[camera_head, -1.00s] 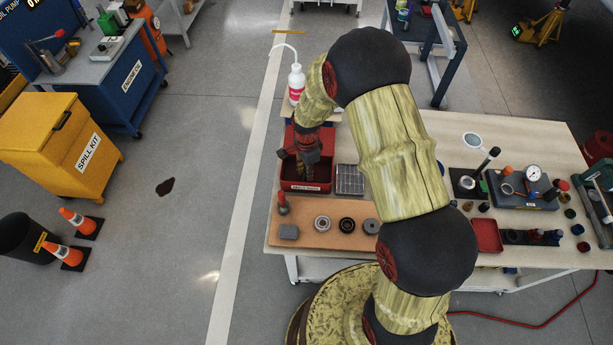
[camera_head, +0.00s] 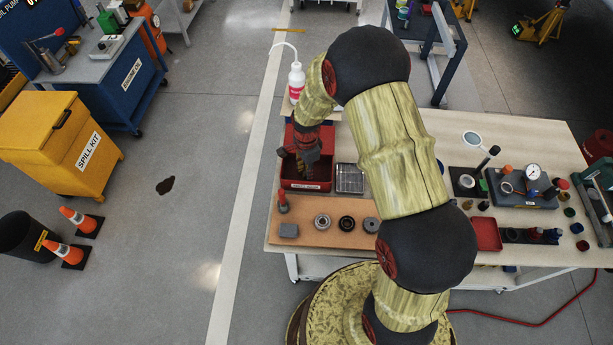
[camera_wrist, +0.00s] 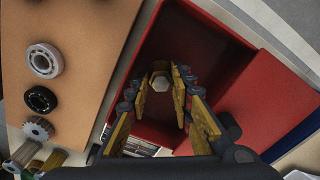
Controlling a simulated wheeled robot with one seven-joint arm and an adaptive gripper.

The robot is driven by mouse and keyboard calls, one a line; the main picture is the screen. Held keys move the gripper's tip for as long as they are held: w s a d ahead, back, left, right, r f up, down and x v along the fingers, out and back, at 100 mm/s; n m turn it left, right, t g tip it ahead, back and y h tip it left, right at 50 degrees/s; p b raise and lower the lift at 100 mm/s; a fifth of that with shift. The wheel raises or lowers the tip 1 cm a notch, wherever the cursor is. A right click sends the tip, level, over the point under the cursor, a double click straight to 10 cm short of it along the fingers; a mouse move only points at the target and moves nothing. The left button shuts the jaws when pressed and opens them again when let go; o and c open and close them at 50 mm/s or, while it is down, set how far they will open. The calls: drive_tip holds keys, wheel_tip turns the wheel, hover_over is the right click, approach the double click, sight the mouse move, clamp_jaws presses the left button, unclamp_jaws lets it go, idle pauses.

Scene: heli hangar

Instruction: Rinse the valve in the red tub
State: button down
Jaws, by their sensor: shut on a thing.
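The red tub (camera_head: 305,186) stands at the left end of the bench; its red wall also shows in the wrist view (camera_wrist: 225,52). My gripper (camera_wrist: 166,84) points down into the tub, its fingers between the walls. It is shut on the valve (camera_wrist: 160,81), of which only a pale hexagonal end shows between the fingertips. The rest of the valve is hidden by the fingers, and I cannot tell whether it touches the tub's floor. In the head view my gripper (camera_head: 305,163) is partly hidden by the wrist.
A wire-grid tray (camera_head: 350,179) stands just right of the tub. A white bottle (camera_head: 296,82) stands behind the tub.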

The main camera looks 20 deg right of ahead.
drive_tip(key=shift+s+d, duration=0.1)
drive_tip(key=shift+d, duration=0.2)
idle(0.4)
drive_tip(key=shift+a, duration=0.3)
drive_tip(key=shift+r, duration=0.1)
idle(0.5)
drive_tip(key=shift+r+p, duration=2.9)
drive_tip(key=shift+r, duration=1.25)
drive_tip(key=shift+r, duration=0.1)
wheel_tip(320, 180, up, 4)
drive_tip(key=shift+f+p, duration=0.1)
drive_tip(key=shift+p, duration=1.15)
drive_tip(key=shift+f, duration=0.1)
